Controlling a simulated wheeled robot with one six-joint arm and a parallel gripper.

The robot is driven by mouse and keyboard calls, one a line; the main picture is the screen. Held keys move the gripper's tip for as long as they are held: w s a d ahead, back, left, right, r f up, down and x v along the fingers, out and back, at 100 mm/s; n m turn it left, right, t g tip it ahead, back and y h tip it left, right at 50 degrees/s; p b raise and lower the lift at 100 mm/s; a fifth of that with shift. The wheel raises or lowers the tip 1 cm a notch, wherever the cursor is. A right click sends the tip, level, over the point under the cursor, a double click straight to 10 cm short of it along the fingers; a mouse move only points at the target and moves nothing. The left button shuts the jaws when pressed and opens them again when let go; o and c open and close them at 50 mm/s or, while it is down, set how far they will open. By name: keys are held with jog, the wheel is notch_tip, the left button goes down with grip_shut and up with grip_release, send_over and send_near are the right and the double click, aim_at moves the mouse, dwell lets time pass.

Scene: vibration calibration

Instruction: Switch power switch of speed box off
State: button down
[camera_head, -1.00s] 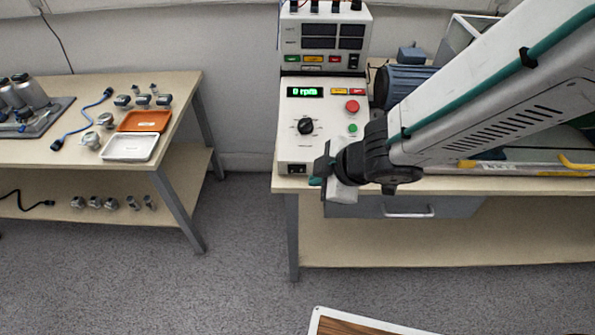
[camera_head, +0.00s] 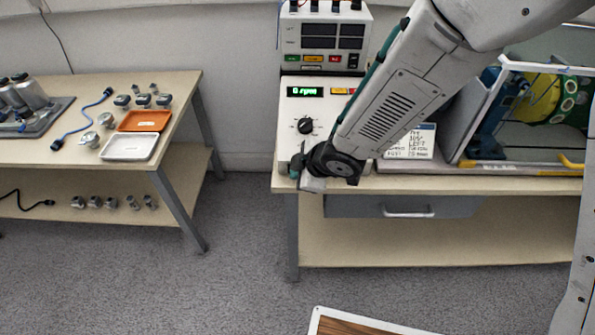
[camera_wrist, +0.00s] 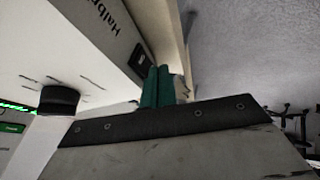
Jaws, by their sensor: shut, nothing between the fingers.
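The speed box (camera_head: 289,127) is a white control box on the front left corner of the right bench, with a lit green display (camera_head: 304,91) reading 0 rpm and a black knob (camera_head: 305,125). My gripper (camera_head: 294,172) is shut and empty at the box's lower front edge. In the wrist view, its teal fingertips (camera_wrist: 158,88) are close to the black power switch (camera_wrist: 140,58) on the box's front face. I cannot tell whether they touch it. In the head view, my gripper hides the switch. Its on or off position cannot be made out.
A second white unit (camera_head: 322,32) with dark displays stands behind the speed box. A guarded machine with a yellow-green wheel (camera_head: 541,98) is at the right of the bench. The left table (camera_head: 85,155) holds trays and small parts. Floor between the tables is clear.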

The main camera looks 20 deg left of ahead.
jog(key=shift+w, duration=0.1)
jog(key=shift+w+a, duration=0.25)
jog(key=shift+a, duration=0.05)
jog(key=shift+w+a+r, duration=0.1)
jog(key=shift+a+r, duration=0.05)
dwell(0.4)
